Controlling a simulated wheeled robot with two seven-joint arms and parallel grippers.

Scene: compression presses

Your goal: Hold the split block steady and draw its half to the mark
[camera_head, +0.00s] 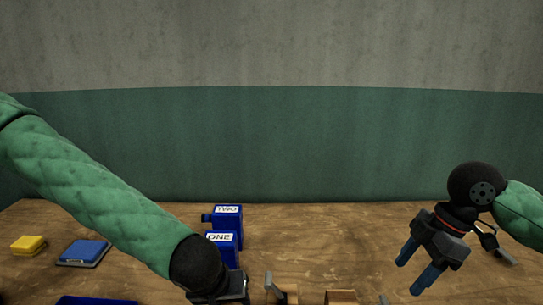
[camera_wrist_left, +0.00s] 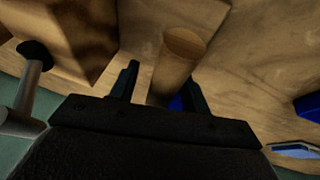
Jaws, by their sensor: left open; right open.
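Two light wooden pieces, perhaps parts of the split block, show at the bottom edge of the head view: a left piece (camera_head: 289,296) and a right piece (camera_head: 341,297), with a gap between them. Most of both is cut off. My left gripper (camera_wrist_left: 160,76) is open in the left wrist view. A round wooden peg (camera_wrist_left: 181,55) shows between and beyond its fingers; I cannot tell whether they touch it. A larger wooden block (camera_wrist_left: 70,35) with a grey handle (camera_wrist_left: 28,90) is at upper left there. My right gripper (camera_head: 408,276) is open and empty, right of the wooden pieces. I cannot make out the mark.
Blue blocks labelled TWO (camera_head: 228,218) and ONE (camera_head: 222,245) stand left of centre. A yellow block (camera_head: 28,245) and a blue pad (camera_head: 83,252) lie at far left. A blue tray (camera_head: 95,300) is at the bottom edge. The table's back middle is clear before the wall.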

